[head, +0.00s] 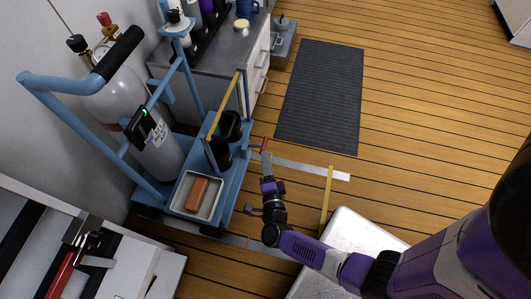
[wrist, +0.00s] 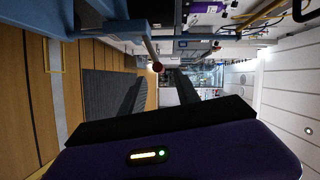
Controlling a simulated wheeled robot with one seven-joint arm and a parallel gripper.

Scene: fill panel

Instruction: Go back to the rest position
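My gripper (head: 267,182) is at the end of my purple arm, low over the floor beside the right side of the blue cart. In the wrist view its two dark fingers stand apart with a gap between them (wrist: 161,88), and I see nothing held there. A short lever with a red ball end (wrist: 157,67) shows beyond the fingers; a red tip (head: 264,145) also shows just past my gripper in the head view. I cannot tell whether the gripper touches it.
The blue cart (head: 233,187) carries a grey gas cylinder (head: 125,90), black cups (head: 230,126) and a white tray (head: 181,207) with an orange-brown block (head: 197,194). A grey counter (head: 215,58) stands behind. A dark mat (head: 322,95) lies on open wooden floor.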

